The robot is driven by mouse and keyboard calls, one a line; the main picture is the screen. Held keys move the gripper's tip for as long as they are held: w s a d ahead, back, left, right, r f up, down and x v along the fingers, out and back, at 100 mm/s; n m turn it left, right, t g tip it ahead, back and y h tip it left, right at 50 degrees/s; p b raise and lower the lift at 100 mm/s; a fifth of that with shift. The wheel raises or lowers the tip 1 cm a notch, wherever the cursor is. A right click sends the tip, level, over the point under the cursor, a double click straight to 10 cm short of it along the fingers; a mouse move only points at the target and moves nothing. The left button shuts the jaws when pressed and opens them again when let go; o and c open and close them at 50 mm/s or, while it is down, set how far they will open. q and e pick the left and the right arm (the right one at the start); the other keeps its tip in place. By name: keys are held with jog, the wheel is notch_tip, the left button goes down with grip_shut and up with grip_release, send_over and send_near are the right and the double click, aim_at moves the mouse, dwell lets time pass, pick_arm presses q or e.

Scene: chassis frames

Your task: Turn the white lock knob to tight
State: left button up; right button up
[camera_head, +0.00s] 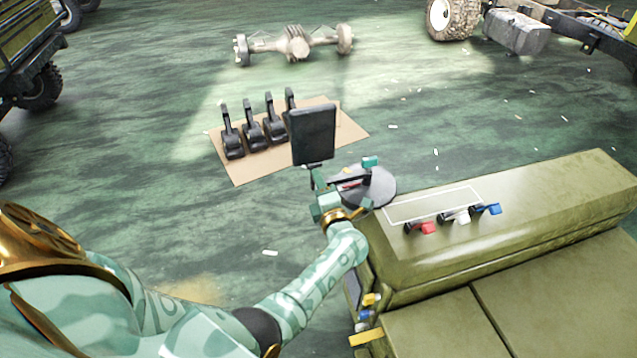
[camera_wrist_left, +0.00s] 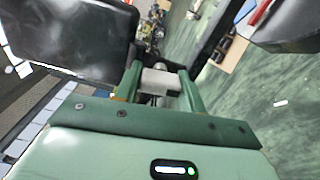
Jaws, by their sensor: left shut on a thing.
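My left gripper (camera_head: 318,180) reaches in to just below a dark flat screen (camera_head: 312,135). In the left wrist view its two green fingers (camera_wrist_left: 160,82) are shut on a short white cylindrical knob (camera_wrist_left: 160,80), one finger on each side. The knob's far end, and any mark for tight, cannot be made out. In the head view the knob is hidden by the gripper and screen. The screen's dark panel also fills the upper left of the wrist view (camera_wrist_left: 70,35). My right gripper is not in view.
A grey disc (camera_head: 380,190) with a teal grip stands close right of the gripper. The olive console (camera_head: 540,190) carries red, white and blue levers (camera_head: 460,217). Pedals (camera_head: 253,137) lie on a cardboard sheet (camera_head: 340,132) behind. Green floor is open at left.

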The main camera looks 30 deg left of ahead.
pick_arm(q)
jog(key=shift+m, duration=0.6)
jog(key=o, duration=1)
jog(key=shift+d, duration=0.1)
